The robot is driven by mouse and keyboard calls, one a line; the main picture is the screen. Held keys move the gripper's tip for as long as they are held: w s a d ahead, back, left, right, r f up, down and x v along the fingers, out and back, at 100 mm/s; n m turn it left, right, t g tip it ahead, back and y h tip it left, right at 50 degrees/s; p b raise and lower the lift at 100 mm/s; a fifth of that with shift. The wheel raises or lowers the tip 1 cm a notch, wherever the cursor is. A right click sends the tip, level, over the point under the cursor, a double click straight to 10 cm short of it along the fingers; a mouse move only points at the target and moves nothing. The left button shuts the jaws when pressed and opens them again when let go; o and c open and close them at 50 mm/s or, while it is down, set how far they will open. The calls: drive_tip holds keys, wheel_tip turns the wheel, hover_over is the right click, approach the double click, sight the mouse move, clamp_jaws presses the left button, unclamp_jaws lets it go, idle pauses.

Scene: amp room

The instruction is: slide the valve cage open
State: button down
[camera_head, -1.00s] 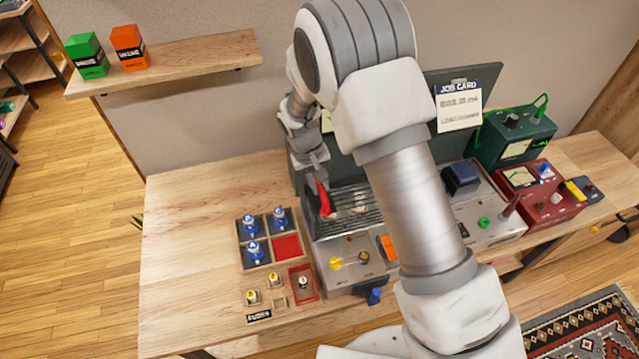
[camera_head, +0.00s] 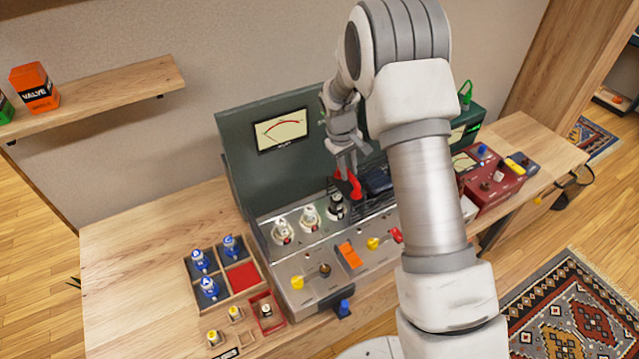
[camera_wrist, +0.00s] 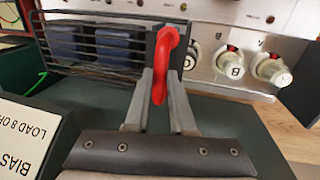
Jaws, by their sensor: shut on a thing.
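The valve cage (camera_head: 383,200) is a dark slatted grille on the front deck of the amp (camera_head: 235,150). It sits to the right of the exposed sockets and is partly hidden behind my arm. In the wrist view its bars (camera_wrist: 75,40) cover dark blue blocks. The red handle (camera_head: 356,187) stands at the cage's left end; it also shows in the wrist view (camera_wrist: 165,60). My gripper (camera_head: 345,172) is shut on this handle, its two fingers (camera_wrist: 162,90) on either side of it.
A wooden tray (camera_head: 240,262) with blue-topped valves and a red compartment lies left of the amp. Small fuses (camera_head: 235,313) sit in front of it. A red meter box (camera_head: 495,178) stands to the right. The bench's left part (camera_head: 125,265) is clear.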

sight(362, 180)
drive_tip(key=shift+w+d, duration=0.4)
drive_tip(key=shift+d, duration=0.4)
drive_tip(key=shift+w+d, duration=0.35)
drive_tip(key=shift+d, duration=0.4)
drive_tip(key=shift+w+d, duration=0.4)
drive_tip(key=shift+d, duration=0.4)
drive_tip(key=c, duration=0.8)
unclamp_jaws()
drive_tip(key=shift+o, duration=0.2)
drive_tip(key=shift+r, duration=0.1)
drive_tip(key=s+a+r+b, duration=0.1)
drive_tip(key=a+r, duration=0.2)
drive_tip(key=r, duration=1.4)
drive_tip(key=shift+s, duration=0.25)
drive_tip(key=shift+a, duration=0.1)
